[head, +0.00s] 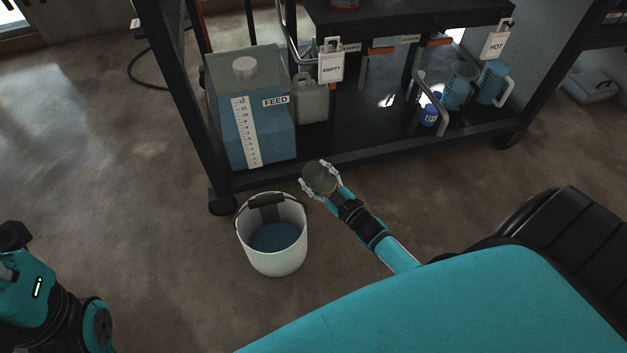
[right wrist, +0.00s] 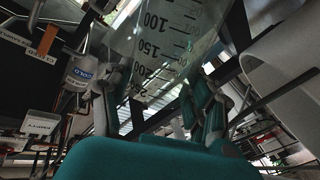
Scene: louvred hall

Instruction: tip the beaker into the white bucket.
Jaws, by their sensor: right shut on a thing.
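The white bucket (head: 277,262) stands on the floor, left of my right gripper, with blue liquid showing inside and a dark grip on its handle. My right gripper (head: 321,180) is shut on the beaker (head: 319,177), just right of and above the bucket's rim in the head view. In the right wrist view the clear beaker (right wrist: 160,45) with black graduation marks lies between the fingers (right wrist: 160,110). Its tilt and contents I cannot tell. A pale curved wall at the right of that view looks like the bucket (right wrist: 285,75). Of my left arm only links show at lower left.
A dark-framed cart stands behind, its lower shelf (head: 350,140) holding a blue FEED tank (head: 250,125), a pale jug (head: 311,98), blue jugs (head: 459,86) and a small blue container (head: 430,115). A caster (head: 222,204) is close to the bucket. Floor left of the bucket is clear.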

